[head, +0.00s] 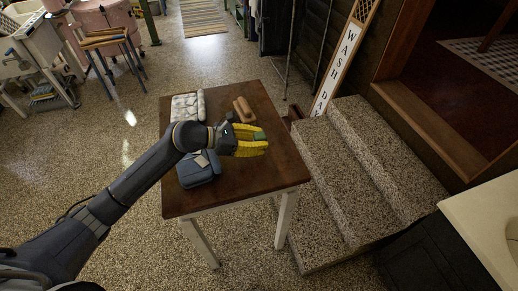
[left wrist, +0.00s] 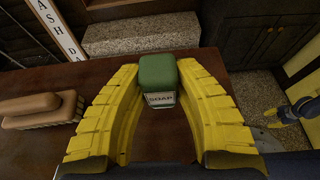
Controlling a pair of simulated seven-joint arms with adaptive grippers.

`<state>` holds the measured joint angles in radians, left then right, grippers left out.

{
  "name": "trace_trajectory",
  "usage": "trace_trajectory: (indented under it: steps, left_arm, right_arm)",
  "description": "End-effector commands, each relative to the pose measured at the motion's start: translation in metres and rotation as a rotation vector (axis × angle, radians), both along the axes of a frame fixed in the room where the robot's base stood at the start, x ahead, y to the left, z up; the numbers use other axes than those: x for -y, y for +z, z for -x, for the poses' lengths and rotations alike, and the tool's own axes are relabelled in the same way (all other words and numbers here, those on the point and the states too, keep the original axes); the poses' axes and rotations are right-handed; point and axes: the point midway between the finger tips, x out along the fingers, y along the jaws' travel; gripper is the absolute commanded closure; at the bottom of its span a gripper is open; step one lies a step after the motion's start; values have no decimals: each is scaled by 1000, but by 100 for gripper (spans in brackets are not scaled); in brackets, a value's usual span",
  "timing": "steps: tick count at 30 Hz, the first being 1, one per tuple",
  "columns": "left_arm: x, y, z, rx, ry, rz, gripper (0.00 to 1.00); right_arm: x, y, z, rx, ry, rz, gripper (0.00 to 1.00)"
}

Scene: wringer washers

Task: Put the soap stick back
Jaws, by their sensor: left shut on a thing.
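The soap stick (head: 259,135) has a green top and shows between the yellow fingers of my left gripper (head: 257,141). In the left wrist view the soap stick (left wrist: 158,80) is upright between the fingertips of my left gripper (left wrist: 160,92), with a white "SOAP" label facing the camera. My left gripper is shut on it, over the wooden table (head: 250,180). I cannot tell whether the soap touches the tabletop. What looks like my right gripper (left wrist: 297,109) shows partly at the right of the left wrist view, its jaws unclear.
A wooden brush (head: 243,109) lies on the table behind my left gripper. A folded light cloth (head: 187,106) and a blue folded item (head: 199,172) lie to the left. Stone steps (head: 345,180) and a "WASH DAY" sign (head: 345,55) stand right. The table's front right is clear.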

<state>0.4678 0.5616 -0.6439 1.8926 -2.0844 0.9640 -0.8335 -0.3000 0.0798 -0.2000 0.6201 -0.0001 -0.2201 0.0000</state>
Motion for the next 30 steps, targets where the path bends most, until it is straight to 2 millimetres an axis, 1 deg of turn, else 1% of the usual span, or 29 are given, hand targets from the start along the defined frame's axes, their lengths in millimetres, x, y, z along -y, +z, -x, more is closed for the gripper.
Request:
trace_trajectory:
  steps: [6, 9, 12, 25, 26, 30]
  left_arm:
    - [0, -27, 0, -3, 2, 1, 100]
    - [0, -36, 0, -2, 1, 1, 100]
    - [0, -40, 0, -1, 1, 0, 100]
    - [0, -44, 0, 0, 0, -1, 100]
    - [0, -44, 0, 0, 0, -1, 66]
    - [0, -44, 0, 0, 0, -1, 50]
  right_arm:
    - [0, 0, 0, 0, 0, 0, 56]
    - [0, 0, 0, 0, 0, 0, 56]
    - [0, 0, 0, 0, 0, 0, 56]
    - [0, 0, 0, 0, 0, 0, 56]
    - [0, 0, 0, 0, 0, 0, 56]
    - [0, 0, 0, 0, 0, 0, 56]
